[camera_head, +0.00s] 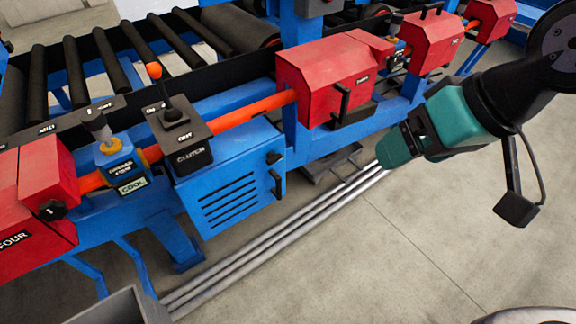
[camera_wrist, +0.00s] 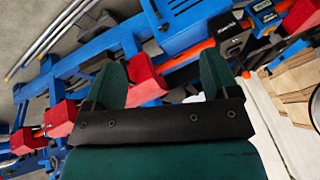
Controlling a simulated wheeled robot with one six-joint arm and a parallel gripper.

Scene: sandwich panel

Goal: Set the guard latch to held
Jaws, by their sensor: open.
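No part carries a readable guard latch label, so I cannot tell which one it is. A red guard box (camera_head: 325,75) on the blue frame has a black handle (camera_head: 341,103) on its front and a small label too small to read. A blue vented cabinet (camera_head: 232,180) has black fittings (camera_head: 276,182) on its right edge. My gripper (camera_head: 388,152) hangs right of and below the red box, apart from it. In the wrist view my gripper (camera_wrist: 163,80) has its two green fingers spread with nothing held between them.
A black lever (camera_head: 166,95) with an orange knob stands on a box marked clutch. A blue device marked cool (camera_head: 121,165) sits left of it. Grey pipes (camera_head: 270,235) lie on the floor below. Open floor (camera_head: 400,260) is at the lower right.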

